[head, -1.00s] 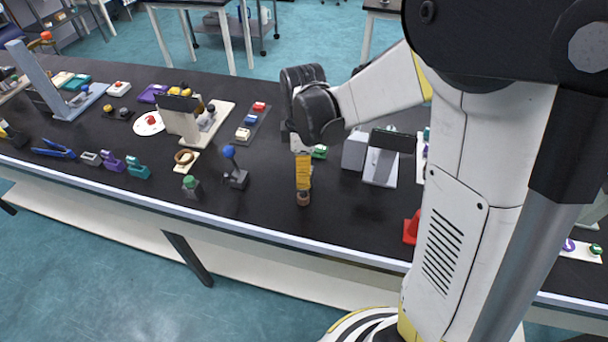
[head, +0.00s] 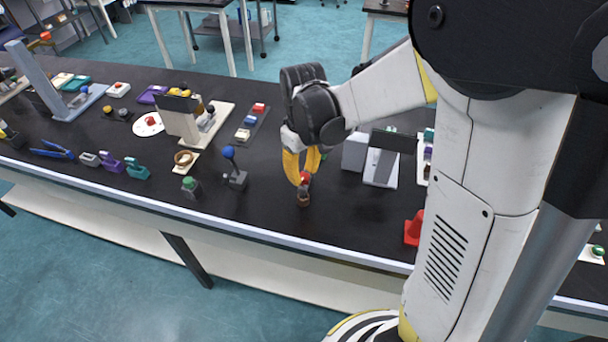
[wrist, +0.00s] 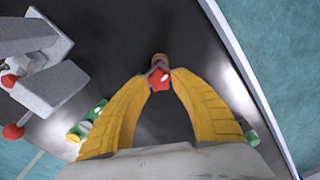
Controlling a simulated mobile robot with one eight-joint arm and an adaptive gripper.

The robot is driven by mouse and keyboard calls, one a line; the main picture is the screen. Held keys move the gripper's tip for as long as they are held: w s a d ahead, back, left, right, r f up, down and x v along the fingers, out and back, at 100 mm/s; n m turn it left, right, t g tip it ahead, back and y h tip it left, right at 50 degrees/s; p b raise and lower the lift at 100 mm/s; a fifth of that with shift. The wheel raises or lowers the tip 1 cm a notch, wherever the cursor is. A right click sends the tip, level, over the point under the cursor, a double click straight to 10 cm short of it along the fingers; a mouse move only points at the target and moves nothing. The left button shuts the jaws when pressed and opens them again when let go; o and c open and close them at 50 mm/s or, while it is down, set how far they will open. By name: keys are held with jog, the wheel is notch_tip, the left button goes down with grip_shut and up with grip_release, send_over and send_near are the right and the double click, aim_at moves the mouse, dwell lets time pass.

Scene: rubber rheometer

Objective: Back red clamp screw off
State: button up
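The red clamp screw has a star-shaped red knob (wrist: 159,79), seen from above in the wrist view. It tops a small brownish stand (head: 303,197) near the front edge of the bench in the head view. My gripper (head: 302,175) reaches down over it with two yellow fingers. In the wrist view the fingertips of my gripper (wrist: 160,77) meet the knob from both sides and look closed on it. The screw's shaft is hidden below the knob.
The black bench (head: 260,205) is crowded. A blue-knobbed piece (head: 234,172) and a green-knobbed piece (head: 191,186) stand to the left. The bench's front edge is close.

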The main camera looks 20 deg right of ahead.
grip_shut()
jog(key=n, duration=0.4)
jog(key=shift+n, duration=0.3)
jog(key=n, duration=0.4)
jog(key=shift+n, duration=0.3)
